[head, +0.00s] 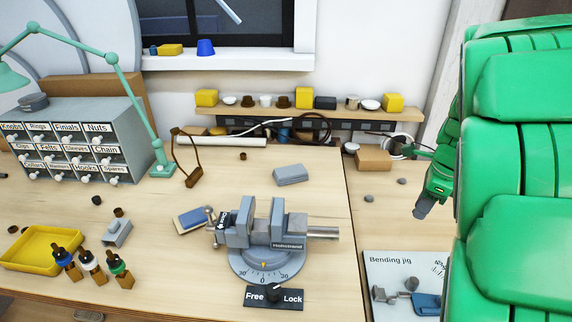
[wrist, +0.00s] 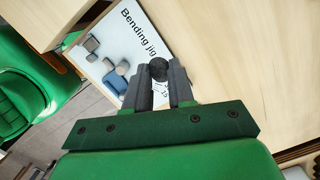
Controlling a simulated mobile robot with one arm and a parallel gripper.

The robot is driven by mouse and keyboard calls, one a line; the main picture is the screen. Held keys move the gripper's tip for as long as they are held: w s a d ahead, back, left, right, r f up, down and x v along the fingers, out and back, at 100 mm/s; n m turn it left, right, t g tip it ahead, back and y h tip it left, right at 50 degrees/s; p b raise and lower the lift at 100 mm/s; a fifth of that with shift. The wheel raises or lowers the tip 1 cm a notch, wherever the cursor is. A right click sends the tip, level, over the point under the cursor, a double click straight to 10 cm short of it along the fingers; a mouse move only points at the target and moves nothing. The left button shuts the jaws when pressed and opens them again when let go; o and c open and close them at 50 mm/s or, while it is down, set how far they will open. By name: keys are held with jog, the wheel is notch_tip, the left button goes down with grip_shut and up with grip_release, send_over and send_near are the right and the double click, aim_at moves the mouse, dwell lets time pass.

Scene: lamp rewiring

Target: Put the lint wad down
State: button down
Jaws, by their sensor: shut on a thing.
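The lint wad (wrist: 158,69) is a small dark grey ball in the wrist view. My gripper (wrist: 162,75) is shut on it, with the wad between the grey fingertips. In the head view, my gripper (head: 421,207) points down over the right bench, above and behind the bending jig board. I cannot make out the wad apart from the fingertips there. How high the wad is above the bench is hard to tell.
The bending jig board (head: 377,268) lies at the front of the right bench; it also shows in the wrist view (wrist: 118,28). Two small grey lumps (head: 402,181) (head: 369,198) lie nearby. A vise (head: 265,258) stands on the left bench. Bare wood surrounds the lumps.

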jog(key=shift+n, duration=0.4)
jog(key=shift+s+a+r, duration=0.4)
jog(key=shift+s+a, duration=0.55)
jog(key=shift+a, duration=2.2)
jog(key=shift+s+a+r, duration=0.35)
jog(key=shift+s+a, duration=0.55)
jog(key=shift+a, duration=2.25)
jog(key=shift+s+a+r, duration=0.4)
jog(key=shift+s+a, duration=0.55)
jog(key=shift+a, duration=2.2)
jog(key=shift+w, duration=0.1)
jog(key=w+a+f, duration=0.1)
jog(key=w+f, duration=0.3)
jog(key=w, duration=0.5)
send_over(328, 218)
jog(key=s, duration=0.1)
jog(key=f, duration=0.4)
jog(key=shift+s+d+f, duration=0.2)
jog(key=shift+d+f, duration=0.05)
jog(key=shift+w+f, duration=0.65)
jog(key=shift+f, duration=1.65)
jog(key=c, duration=1)
grip_release()
jog(key=shift+f, duration=0.15)
